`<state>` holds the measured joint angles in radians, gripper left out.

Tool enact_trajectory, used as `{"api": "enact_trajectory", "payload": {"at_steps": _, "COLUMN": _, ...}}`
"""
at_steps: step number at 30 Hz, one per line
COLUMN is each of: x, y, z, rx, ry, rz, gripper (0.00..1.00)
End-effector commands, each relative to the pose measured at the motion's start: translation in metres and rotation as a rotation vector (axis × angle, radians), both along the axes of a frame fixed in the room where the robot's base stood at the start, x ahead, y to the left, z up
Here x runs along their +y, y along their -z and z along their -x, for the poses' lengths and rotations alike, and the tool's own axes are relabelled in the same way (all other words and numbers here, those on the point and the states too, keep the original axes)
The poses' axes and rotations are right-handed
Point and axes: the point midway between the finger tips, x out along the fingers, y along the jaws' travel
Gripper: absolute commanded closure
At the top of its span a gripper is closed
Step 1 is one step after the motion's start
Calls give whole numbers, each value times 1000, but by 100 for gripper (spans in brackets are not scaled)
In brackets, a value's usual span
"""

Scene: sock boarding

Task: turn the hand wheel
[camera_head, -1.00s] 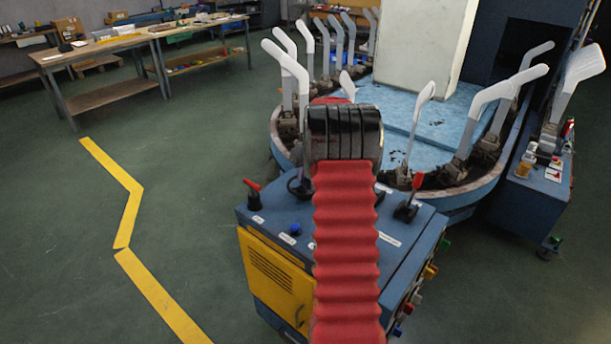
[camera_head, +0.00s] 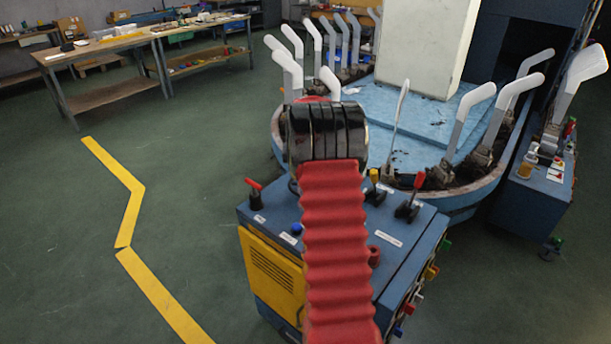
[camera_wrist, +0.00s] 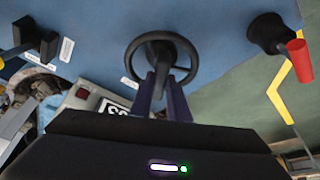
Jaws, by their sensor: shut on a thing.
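The black hand wheel (camera_wrist: 190,62) is on the blue console top in the wrist view. Its round rim and a spoke show. My gripper (camera_wrist: 166,82) has its two dark fingers at the wheel's lower part, one on each side of a dark bar of it, and is shut on it. In the head view my red-sleeved arm covers my gripper and most of the wheel.
The blue console (camera_head: 268,217) carries a red-tipped lever (camera_wrist: 297,60), another red lever (camera_head: 417,183) and a yellow-topped lever (camera_head: 373,178). Behind it stands a round machine (camera_head: 450,198) with several white leg forms (camera_head: 470,108). Open green floor lies left.

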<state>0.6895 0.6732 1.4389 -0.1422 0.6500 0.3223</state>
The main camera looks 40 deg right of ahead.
Motion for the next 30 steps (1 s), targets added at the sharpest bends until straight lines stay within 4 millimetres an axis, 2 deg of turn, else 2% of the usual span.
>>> {"api": "enact_trajectory", "payload": {"at_steps": 19, "x": 1, "y": 0, "z": -1, "rx": 0, "ry": 47, "rz": -1, "gripper": 100}}
{"api": "enact_trajectory", "payload": {"at_steps": 20, "x": 1, "y": 0, "z": -1, "rx": 0, "ry": 47, "rz": -1, "gripper": 82}}
{"api": "enact_trajectory", "payload": {"at_steps": 27, "x": 0, "y": 0, "z": 0, "rx": 1, "ry": 47, "rz": -1, "gripper": 66}}
{"api": "enact_trajectory", "payload": {"at_steps": 30, "x": 0, "y": 0, "z": 0, "rx": 1, "ry": 47, "rz": -1, "gripper": 66}}
